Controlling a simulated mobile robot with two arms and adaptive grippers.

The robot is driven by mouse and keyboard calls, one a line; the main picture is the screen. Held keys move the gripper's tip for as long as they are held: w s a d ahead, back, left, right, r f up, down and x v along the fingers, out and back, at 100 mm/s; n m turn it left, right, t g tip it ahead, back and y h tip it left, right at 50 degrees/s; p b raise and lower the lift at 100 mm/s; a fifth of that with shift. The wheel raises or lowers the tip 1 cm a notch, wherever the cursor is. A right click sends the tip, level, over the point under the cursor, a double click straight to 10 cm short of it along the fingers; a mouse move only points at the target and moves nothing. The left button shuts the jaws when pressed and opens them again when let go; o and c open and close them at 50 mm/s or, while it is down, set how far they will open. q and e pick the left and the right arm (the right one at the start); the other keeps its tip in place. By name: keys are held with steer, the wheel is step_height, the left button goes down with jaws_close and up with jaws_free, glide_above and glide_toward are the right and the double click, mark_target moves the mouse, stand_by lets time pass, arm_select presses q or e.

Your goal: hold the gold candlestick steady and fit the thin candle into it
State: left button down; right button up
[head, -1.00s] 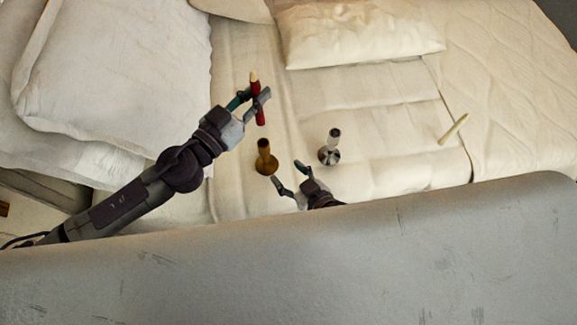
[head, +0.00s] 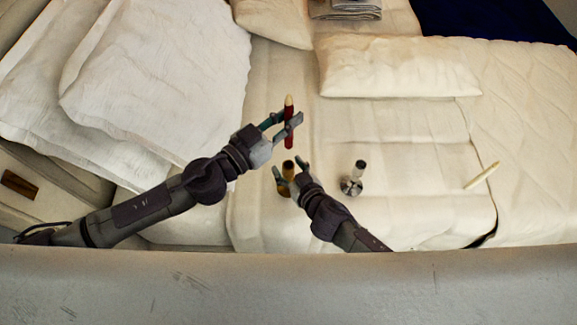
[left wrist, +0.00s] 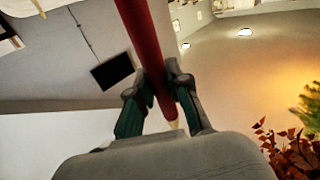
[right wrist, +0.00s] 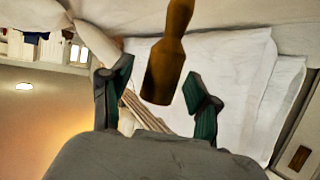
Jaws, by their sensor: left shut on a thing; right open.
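The gold candlestick (head: 288,169) stands upright on the bed; my right arm partly hides its base in the head view. My right gripper (head: 289,166) is open, with its fingers on either side of the candlestick. In the right wrist view the gold stem (right wrist: 165,70) shows between the spread fingers, with gaps beside it. My left gripper (head: 289,123) is shut on a red candle (head: 289,137) with a cream tip. The candle is nearly upright, its lower end just above the candlestick in the head view and apart from it. The red candle also crosses the left wrist view (left wrist: 147,40).
A thin cream candle (head: 482,175) lies farther right on the bed. Pillows (head: 400,68) lie at the back and left. The bed right of the silver candlestick is mostly clear.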

steer(key=shift+w, duration=0.1)
steer(key=shift+c, duration=0.3)
jaws_close()
arm_select(q)
steer(key=shift+d+f, duration=0.1)
